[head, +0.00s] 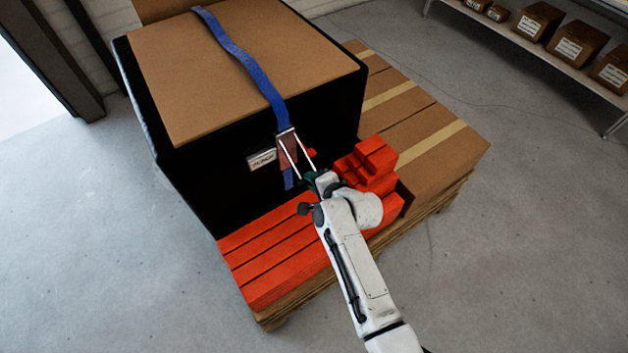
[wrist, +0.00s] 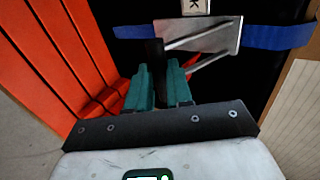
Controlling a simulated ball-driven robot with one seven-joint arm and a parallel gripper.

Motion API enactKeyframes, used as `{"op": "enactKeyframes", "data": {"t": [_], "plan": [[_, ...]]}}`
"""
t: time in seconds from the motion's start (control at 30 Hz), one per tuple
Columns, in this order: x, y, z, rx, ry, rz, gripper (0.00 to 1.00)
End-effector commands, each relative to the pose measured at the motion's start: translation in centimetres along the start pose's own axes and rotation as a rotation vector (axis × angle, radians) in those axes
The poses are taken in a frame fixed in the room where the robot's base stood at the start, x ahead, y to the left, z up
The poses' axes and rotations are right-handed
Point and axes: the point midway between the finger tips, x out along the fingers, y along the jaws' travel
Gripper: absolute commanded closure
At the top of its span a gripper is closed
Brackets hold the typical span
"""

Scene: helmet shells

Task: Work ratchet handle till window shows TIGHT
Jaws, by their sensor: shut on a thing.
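The ratchet (head: 287,143) sits on a blue strap (head: 245,65) against the front of a large black case. Its metal body (wrist: 215,37) shows in the wrist view with strap on both sides. Two pale handle bars (head: 288,155) reach from it toward my gripper (head: 311,178). In the wrist view the teal fingers of my gripper (wrist: 160,82) are shut at the ratchet handle (wrist: 205,62); the exact contact is partly hidden. A small white window (head: 262,159) beside the ratchet carries small lettering that looks like SLACK; only a K shows on it (wrist: 195,6) in the wrist view.
The black case (head: 220,180) has a cardboard top and stands on a pallet. Red-orange blocks (head: 275,255) lie in front, and more (head: 368,165) stack close right of my gripper. Cartons (head: 430,130) lie behind. The grey floor is clear.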

Motion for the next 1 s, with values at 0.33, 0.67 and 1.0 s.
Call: {"op": "enactKeyframes", "data": {"t": [0.33, 0.67, 1.0], "plan": [[0.01, -1.95, 0.01, -0.006, 0.004, -0.035, 0.55], [0.02, -1.48, -0.01, -0.005, 0.003, -0.027, 0.54], [-0.21, -1.16, -0.05, -0.004, 0.003, -0.022, 0.54]]}}
